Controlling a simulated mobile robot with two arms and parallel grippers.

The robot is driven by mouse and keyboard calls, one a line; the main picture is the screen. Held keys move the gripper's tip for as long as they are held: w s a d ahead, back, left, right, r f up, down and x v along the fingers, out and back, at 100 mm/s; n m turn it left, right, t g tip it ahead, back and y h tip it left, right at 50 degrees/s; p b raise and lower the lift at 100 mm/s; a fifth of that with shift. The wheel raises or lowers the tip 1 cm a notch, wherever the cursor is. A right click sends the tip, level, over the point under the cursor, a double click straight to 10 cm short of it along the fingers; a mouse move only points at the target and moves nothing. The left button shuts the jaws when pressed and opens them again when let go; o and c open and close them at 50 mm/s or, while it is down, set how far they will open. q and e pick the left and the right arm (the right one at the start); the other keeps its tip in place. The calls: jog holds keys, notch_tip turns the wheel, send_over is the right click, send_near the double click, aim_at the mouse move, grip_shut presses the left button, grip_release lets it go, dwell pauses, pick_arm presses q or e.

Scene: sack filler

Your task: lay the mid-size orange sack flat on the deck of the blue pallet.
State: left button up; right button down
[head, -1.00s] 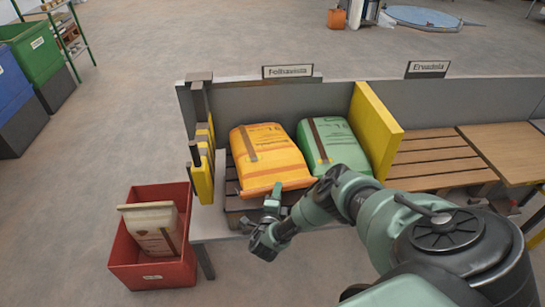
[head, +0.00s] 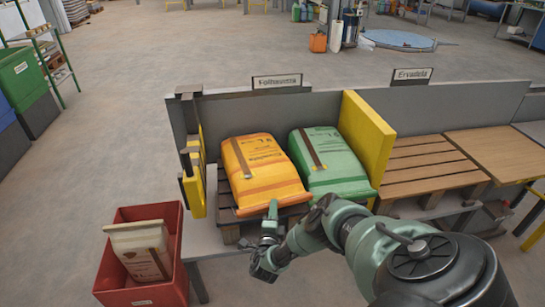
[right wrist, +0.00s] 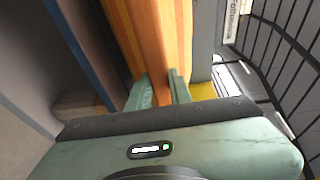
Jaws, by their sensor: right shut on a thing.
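The orange sack (head: 264,170) with a brown stripe lies on a dark slatted wooden pallet (head: 226,211) in the left bay, left of a green sack (head: 328,160). My right gripper (head: 271,215) is at the sack's near edge. In the right wrist view, its two fingers (right wrist: 160,86) are shut on the orange sack (right wrist: 150,35), whose orange band runs between them. The fingertips partly hide behind the sack's edge. My left gripper is out of view. I cannot make out a blue pallet in the head view.
A yellow divider (head: 368,135) stands right of the green sack, with an empty brown slatted pallet (head: 425,165) beyond it. A red bin (head: 170,232) holding a pale sack (head: 138,250) stands on the floor at left.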

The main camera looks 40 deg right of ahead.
jog(key=shift+r, duration=0.15)
jog(key=c, duration=1.2)
grip_release()
jog(key=shift+p+v, duration=0.7)
jog(key=shift+v, duration=3.15)
